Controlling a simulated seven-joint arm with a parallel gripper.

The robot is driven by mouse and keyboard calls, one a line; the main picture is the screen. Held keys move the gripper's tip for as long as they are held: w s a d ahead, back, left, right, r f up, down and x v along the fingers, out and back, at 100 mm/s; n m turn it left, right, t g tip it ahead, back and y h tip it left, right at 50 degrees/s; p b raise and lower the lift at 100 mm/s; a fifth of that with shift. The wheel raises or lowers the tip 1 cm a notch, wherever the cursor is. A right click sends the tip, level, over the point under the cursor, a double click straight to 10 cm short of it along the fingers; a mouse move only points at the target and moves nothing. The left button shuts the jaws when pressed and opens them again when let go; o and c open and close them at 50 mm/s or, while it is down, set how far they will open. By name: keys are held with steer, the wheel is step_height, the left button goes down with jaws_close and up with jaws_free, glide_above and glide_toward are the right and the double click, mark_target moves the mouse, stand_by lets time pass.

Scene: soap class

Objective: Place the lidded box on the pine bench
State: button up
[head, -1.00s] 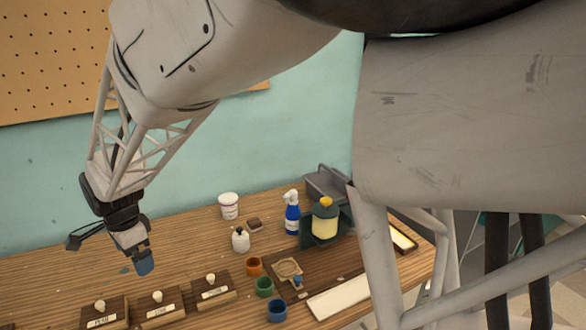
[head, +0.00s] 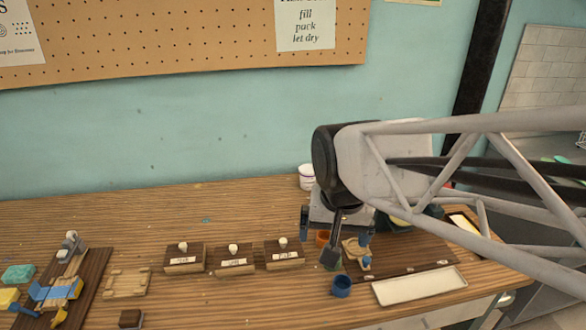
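Three dark brown boxes with round pale knobs on top and white labels stand in a row on the wooden table: a left one (head: 184,266), a middle one (head: 232,268) and a right one (head: 284,261). I cannot tell which is the lidded box meant. The striped wooden table top (head: 240,215) may be the pine bench; its name is not shown. My gripper (head: 334,228) hangs right of the boxes, over the orange cup's area.
A blue cup (head: 341,288), a white tray (head: 420,286) and a light wooden piece (head: 357,252) lie at the right. A pale slatted wooden piece (head: 127,282) and a dark board (head: 88,292) with blue and yellow items lie left. The table's back middle is clear.

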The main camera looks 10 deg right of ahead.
steer(key=s+d+n, duration=0.2)
steer(key=s+d, duration=0.1)
steer(key=s, duration=0.3)
steer(key=shift+s+f+n, duration=0.3)
steer(key=shift+f+n, duration=0.05)
steer(key=shift+n, duration=0.05)
